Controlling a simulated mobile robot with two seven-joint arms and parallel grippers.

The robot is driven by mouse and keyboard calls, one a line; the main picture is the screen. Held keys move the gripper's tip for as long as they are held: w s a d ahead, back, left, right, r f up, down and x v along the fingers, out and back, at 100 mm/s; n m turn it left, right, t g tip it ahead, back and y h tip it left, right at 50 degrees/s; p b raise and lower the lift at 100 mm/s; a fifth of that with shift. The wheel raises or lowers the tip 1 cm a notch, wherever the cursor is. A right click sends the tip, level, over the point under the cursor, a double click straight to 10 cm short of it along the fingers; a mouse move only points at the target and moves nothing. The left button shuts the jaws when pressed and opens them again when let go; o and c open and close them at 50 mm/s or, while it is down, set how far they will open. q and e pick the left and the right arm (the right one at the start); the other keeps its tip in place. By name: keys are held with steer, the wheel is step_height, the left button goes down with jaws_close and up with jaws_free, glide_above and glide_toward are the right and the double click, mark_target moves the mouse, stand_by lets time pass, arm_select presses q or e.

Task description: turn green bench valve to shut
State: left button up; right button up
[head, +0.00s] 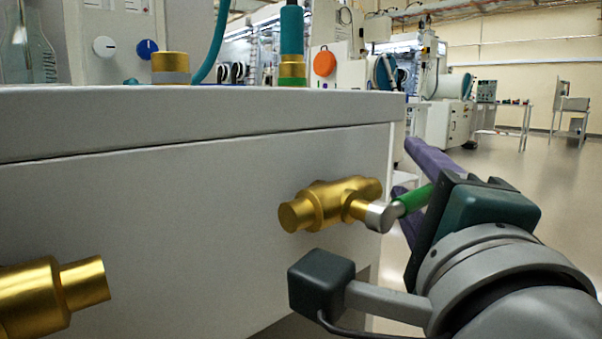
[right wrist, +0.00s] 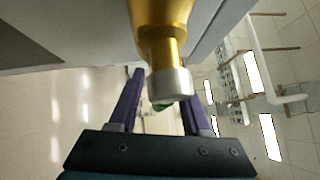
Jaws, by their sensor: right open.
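The green bench valve has a brass body (head: 325,205) on the front face of the bench, below the top edge. Its silver elbow (head: 378,215) carries a green handle (head: 414,198) that points right and slightly up, toward my right gripper. My right gripper (head: 412,170) is open, with purple fingers on either side of the handle. In the right wrist view the brass stem and silver collar (right wrist: 170,84) show between the two fingers (right wrist: 162,98), and only a bit of green shows below the collar. Whether the fingers touch the handle I cannot tell. My left gripper is not in view.
Another brass fitting (head: 50,295) sticks out of the bench front at lower left. The bench top (head: 200,120) overhangs above the valve. A glass bottle (head: 28,50) and a panel with knobs stand on it. Open floor (head: 490,180) lies to the right.

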steer(key=shift+c, duration=0.2)
jaws_close()
stand_by(1.1)
